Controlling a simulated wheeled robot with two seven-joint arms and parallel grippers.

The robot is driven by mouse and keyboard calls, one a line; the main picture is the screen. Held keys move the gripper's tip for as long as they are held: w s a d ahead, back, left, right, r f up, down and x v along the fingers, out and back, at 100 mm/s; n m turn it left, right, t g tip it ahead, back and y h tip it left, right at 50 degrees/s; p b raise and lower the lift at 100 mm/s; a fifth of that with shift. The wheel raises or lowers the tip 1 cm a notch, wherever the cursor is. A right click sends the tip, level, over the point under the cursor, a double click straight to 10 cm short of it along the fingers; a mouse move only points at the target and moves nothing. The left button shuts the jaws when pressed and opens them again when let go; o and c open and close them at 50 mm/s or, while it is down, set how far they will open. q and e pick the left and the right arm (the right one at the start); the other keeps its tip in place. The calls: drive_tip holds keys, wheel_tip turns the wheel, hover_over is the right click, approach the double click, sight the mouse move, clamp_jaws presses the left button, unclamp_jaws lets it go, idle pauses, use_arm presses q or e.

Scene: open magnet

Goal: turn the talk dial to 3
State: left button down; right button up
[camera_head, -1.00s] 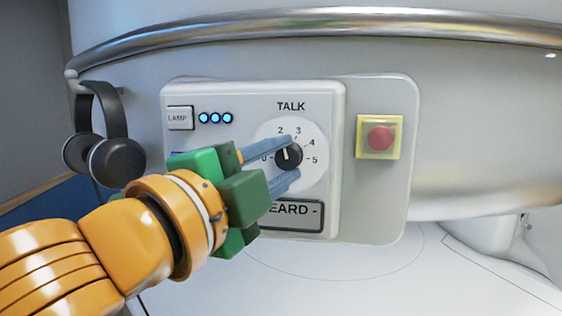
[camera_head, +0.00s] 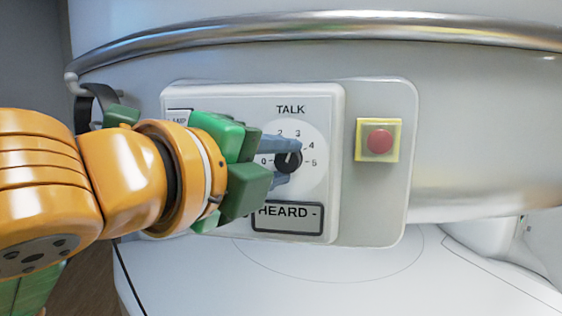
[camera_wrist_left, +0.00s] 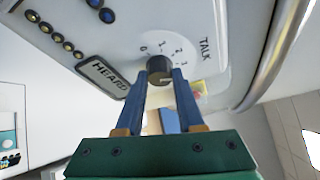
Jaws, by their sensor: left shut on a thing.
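The talk dial (camera_head: 291,164) is a black knob on a pale round scale marked up to 5, on a white wall panel (camera_head: 330,110). In the left wrist view the dial (camera_wrist_left: 159,65) sits between both fingertips. The gripper hides part of the scale's left side. My right gripper is not in view.
A red button on a yellow base (camera_head: 380,141) is right of the dial. The "HEARD" display (camera_head: 287,217) is below it. The lamp button is partly hidden. Headphones (camera_head: 90,105) hang at left, mostly behind my arm. A metal rail (camera_head: 320,27) runs above.

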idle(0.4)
use_arm(q)
drive_tip(key=c, duration=0.5)
unclamp_jaws()
drive_tip(key=shift+s+a, duration=0.1)
drive_tip(key=shift+s, duration=0.1)
drive_tip(key=b+v, duration=0.3)
drive_tip(key=v, duration=0.3)
drive_tip(key=shift+s+a+r, duration=0.15)
drive_tip(key=shift+s, duration=0.15)
drive_tip(key=shift+w, duration=0.1)
